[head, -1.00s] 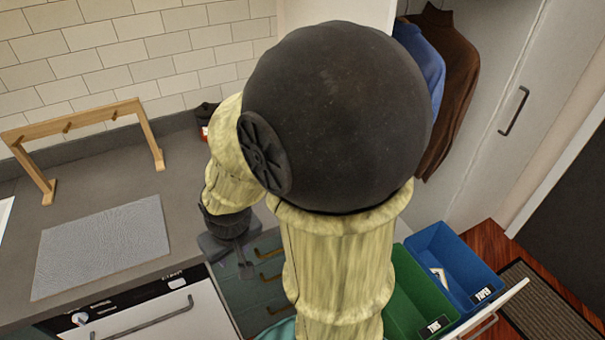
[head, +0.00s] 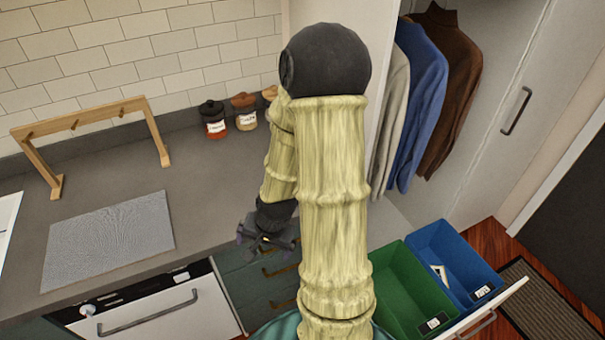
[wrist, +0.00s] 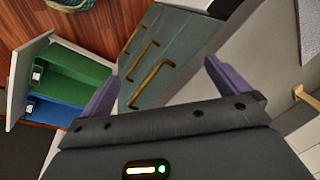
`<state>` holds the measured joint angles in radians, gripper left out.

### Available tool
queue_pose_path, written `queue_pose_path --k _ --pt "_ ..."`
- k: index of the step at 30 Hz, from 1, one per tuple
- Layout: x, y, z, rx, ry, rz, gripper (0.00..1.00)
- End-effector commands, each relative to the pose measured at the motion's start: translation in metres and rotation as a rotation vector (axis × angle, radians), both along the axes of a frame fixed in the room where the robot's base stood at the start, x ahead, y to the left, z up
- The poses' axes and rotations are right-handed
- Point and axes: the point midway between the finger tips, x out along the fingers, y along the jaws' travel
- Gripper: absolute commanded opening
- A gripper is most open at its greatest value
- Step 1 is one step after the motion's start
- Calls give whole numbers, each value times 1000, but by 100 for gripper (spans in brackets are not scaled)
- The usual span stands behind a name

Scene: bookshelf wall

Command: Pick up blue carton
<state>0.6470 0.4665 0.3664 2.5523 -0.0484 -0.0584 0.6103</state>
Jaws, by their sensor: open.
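I cannot make out a blue carton in either view. My gripper (head: 267,243) hangs over the front edge of the grey counter, above the dark green drawers. In the wrist view my gripper (wrist: 162,70) has its two purple fingers wide apart with nothing between them. A blue bin (head: 452,250) at the right holds a small white item whose kind I cannot tell. My arm hides part of the counter.
A green bin (head: 398,280) stands beside the blue one in a pulled-out drawer. The counter (head: 205,180) carries a grey mat (head: 110,240), a wooden rack (head: 85,125) and lidded jars (head: 214,120). Clothes (head: 420,90) hang at the back right. Brass handles (wrist: 150,85) front the drawers.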

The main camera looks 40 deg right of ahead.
Motion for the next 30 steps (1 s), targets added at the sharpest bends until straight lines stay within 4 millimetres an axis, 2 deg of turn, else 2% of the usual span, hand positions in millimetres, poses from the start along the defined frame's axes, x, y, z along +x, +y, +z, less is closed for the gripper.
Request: queue_pose_path --k 6,14,20,23,30 --pt "4 -23 -25 199 -40 -381 100" --pt "15 -52 -35 480 -137 -856 100" --pt "26 -86 -25 738 -249 -1233 100" --pt "29 -109 -15 881 -321 -1420 100" --pt "22 -180 21 1257 -531 -1823 100"
